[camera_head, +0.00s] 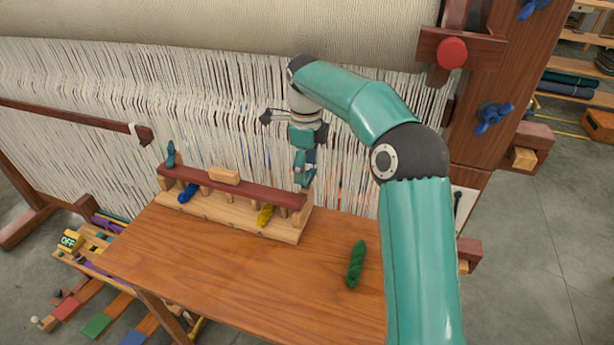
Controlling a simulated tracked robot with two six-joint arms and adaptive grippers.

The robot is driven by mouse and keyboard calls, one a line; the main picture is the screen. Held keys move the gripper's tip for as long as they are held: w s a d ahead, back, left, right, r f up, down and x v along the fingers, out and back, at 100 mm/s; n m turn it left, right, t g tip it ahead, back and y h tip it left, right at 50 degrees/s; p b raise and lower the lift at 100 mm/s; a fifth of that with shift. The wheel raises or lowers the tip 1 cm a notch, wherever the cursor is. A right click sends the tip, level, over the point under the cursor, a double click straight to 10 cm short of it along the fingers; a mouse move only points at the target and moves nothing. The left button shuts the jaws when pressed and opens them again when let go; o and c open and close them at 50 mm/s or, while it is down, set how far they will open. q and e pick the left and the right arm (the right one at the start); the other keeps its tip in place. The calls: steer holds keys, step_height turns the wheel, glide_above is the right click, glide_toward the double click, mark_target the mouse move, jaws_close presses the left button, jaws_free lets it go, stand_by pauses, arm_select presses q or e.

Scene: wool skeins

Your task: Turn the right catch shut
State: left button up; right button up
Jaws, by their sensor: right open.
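A wooden rack (230,216) stands at the back of the table, with a dark red bar (235,191) along its top. The left catch (171,154), a blue-teal knob, stands upright at the bar's left end. My right gripper (304,180) is open and points down at the bar's right end. A dark blue piece (311,156) shows just behind its fingers and seems to be the right catch. The gripper hides most of it, so I cannot tell its angle or whether the fingers touch it. My left gripper is out of view.
A blue skein (187,193) and a yellow skein (265,215) lie in the rack under the bar. A green skein (356,264) lies on the table (250,270). The loom's white threads (220,110) hang close behind the rack. The table's front middle is clear.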

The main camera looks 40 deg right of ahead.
steer(key=shift+f, duration=1.15)
